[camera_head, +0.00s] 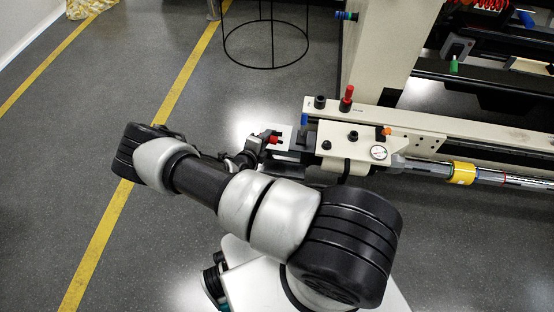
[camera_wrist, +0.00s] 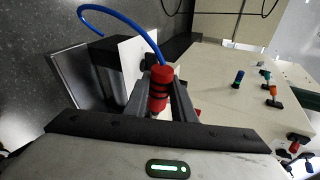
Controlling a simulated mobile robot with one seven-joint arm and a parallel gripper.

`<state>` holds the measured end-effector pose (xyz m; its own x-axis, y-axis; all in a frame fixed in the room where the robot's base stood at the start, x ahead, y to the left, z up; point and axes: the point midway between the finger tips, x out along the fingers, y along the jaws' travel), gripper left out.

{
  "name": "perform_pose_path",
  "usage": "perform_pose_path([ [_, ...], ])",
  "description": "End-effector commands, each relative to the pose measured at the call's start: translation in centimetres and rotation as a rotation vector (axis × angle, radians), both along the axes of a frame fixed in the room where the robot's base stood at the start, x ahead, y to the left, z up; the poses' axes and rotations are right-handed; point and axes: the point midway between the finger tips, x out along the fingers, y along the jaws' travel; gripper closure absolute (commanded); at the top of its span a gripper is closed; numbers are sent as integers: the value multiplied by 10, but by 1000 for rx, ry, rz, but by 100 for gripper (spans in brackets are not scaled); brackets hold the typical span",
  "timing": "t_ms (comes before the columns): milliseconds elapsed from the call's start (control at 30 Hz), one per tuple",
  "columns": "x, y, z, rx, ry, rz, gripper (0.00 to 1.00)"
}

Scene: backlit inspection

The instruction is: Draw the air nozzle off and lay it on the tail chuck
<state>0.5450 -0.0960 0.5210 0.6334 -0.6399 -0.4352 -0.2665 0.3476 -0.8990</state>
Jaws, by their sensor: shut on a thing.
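The air nozzle, a red cylinder with black bands (camera_wrist: 159,90), stands between the two grey fingers of my gripper (camera_wrist: 161,76) in the wrist view. A blue hose (camera_wrist: 137,17) curves up and left from its far end. In the head view a small red part of the nozzle (camera_head: 274,140) shows at my gripper (camera_head: 268,143), by the left end of the cream machine. My gripper is shut on the nozzle. Whether the nozzle still touches a seat is hidden. I cannot tell for certain which part is the tail chuck; a dark block (camera_head: 291,154) sits at the machine's end.
A black wire stand (camera_head: 272,66) is behind on the floor.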

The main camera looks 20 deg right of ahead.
Motion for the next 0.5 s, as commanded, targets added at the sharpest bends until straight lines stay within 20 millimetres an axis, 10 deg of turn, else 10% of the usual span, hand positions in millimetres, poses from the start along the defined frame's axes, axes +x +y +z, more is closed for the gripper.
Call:
perform_pose_path([
  [200, -29, -24, -65, -91, 55, 37, 100],
  [500, -39, -30, -82, -117, 68, 48, 100],
])
